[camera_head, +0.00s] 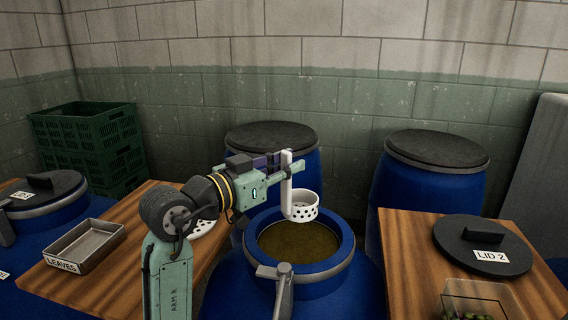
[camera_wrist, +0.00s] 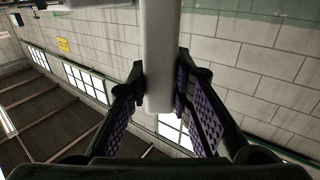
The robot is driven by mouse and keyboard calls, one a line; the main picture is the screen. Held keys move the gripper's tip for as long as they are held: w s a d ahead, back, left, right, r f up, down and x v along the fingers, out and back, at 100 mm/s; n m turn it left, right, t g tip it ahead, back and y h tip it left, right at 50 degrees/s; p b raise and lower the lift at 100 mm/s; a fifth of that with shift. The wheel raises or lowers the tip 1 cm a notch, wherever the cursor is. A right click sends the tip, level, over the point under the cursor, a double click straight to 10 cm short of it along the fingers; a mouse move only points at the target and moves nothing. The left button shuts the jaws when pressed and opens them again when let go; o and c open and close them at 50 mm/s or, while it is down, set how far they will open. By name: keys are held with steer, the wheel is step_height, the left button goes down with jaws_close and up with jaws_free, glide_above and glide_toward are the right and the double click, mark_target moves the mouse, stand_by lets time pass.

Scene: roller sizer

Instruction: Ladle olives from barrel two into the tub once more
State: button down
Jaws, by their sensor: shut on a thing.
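My gripper (camera_head: 280,168) is shut on the white handle of a ladle (camera_head: 302,208). The ladle's handle stands upright, and its perforated white bowl hangs at the bottom, above the far part of the open barrel's mouth. The wrist view shows the handle (camera_wrist: 160,60) between the two purple-padded fingers. The open blue barrel (camera_head: 330,278) holds brownish liquid; I cannot make out olives in it. The bowl's inside is too small to read. A clear tub (camera_head: 484,298) with some dark green pieces in it stands at the lower right, partly cut off by the frame.
A black lid marked LID 2 (camera_head: 483,244) lies on the right wooden table (camera_head: 410,270), behind the tub. A metal tray marked LEAVES (camera_head: 85,246) and a white perforated item (camera_head: 203,228) are on the left table. Two closed barrels stand behind.

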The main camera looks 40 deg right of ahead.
steer(key=shift+f+b, duration=4.75)
steer(key=shift+f, duration=1.6)
steer(key=shift+r, duration=0.15)
step_height(320, 180, up, 12)
steer(key=p, duration=1)
glide_above(288, 218)
steer(key=shift+w+a+r, duration=0.1)
steer(key=shift+w+a, duration=0.05)
steer(key=shift+w, duration=0.05)
steer(key=shift+b, duration=0.3)
